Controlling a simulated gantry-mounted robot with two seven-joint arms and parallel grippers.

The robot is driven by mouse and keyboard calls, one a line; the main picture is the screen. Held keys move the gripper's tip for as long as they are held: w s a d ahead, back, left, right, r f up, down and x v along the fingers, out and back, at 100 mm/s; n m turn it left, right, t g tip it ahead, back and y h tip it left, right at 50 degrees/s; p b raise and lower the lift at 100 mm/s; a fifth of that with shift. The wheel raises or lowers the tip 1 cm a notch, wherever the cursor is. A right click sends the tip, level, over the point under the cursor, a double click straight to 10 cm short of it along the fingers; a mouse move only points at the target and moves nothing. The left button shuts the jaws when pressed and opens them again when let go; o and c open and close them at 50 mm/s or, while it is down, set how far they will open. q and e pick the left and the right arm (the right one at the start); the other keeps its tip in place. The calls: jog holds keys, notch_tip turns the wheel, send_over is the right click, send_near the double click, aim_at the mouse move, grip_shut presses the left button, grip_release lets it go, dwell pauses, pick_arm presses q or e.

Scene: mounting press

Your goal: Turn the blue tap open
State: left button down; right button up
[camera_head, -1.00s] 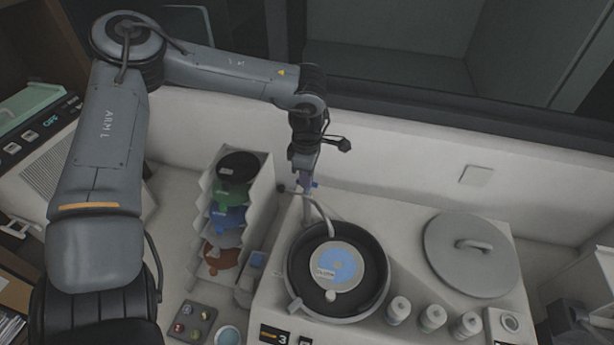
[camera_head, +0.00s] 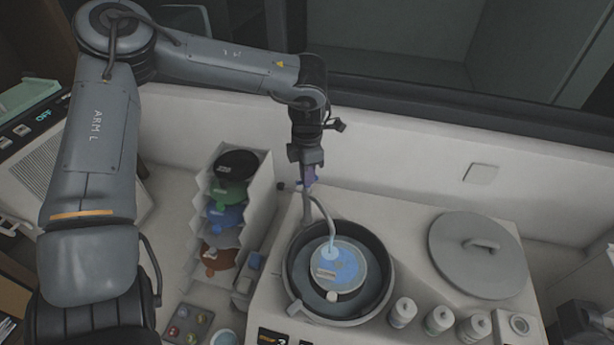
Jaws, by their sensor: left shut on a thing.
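My left gripper (camera_head: 308,168) points down behind the round bowl and is shut on the blue tap (camera_head: 310,179), of which only a small bluish-purple part shows between and below the fingers. The tap's grey curved spout (camera_head: 324,213) reaches forward over the dark bowl (camera_head: 292,262). A pale blue stream (camera_head: 330,246) runs from the spout's end onto the blue-faced disc (camera_head: 350,268) in the bowl. The tap's exact angle is hidden by the gripper. My right gripper is not in view.
A stepped rack (camera_head: 258,190) with black, green, blue and reddish-brown discs stands left of the bowl. A grey round lid (camera_head: 465,270) lies to the right, with several small white bottles (camera_head: 403,312) in front. A white wall runs close behind the tap.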

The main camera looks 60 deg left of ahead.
pick_arm(q)
jog(key=n+b, duration=0.2)
jog(key=n, duration=0.4)
jog(key=shift+f, duration=0.1)
jog(key=n, duration=0.4)
jog(key=shift+b, duration=0.4)
jog(key=shift+n, duration=0.4)
jog(key=c, duration=1.2)
grip_release()
notch_tip(320, 180, up, 11)
jog(key=shift+b, duration=0.3)
